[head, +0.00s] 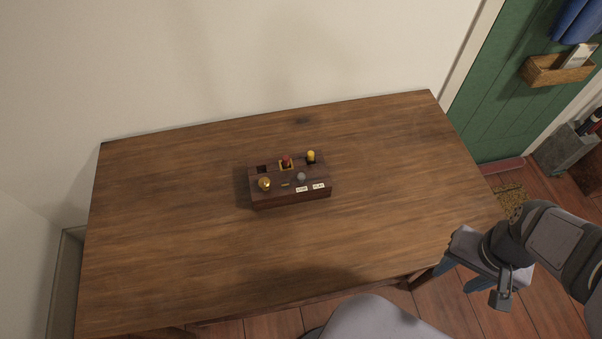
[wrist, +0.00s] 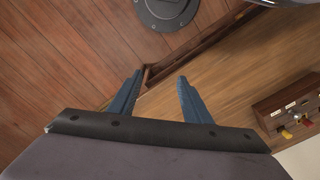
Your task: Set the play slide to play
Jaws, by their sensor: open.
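A dark wooden control box (head: 290,202) sits near the middle of the table. On its top, a small grey knob (head: 301,177) stands at the right, just behind two white labels. The left label seems to read STOP and the right label (head: 318,186) PLAY, though the print is tiny. The knob is behind the left label. The box also shows at the right edge of the wrist view (wrist: 268,103). My gripper (wrist: 160,78) is open and empty, with its blue fingers apart. In the head view it is at the table's front right edge, well away from the box.
The box also carries a brass knob (head: 264,184), a red control (head: 287,161) and a yellow control (head: 311,156). The wooden table (head: 180,240) is otherwise clear. A wall stands behind it, and a green door (head: 500,110) is at the right.

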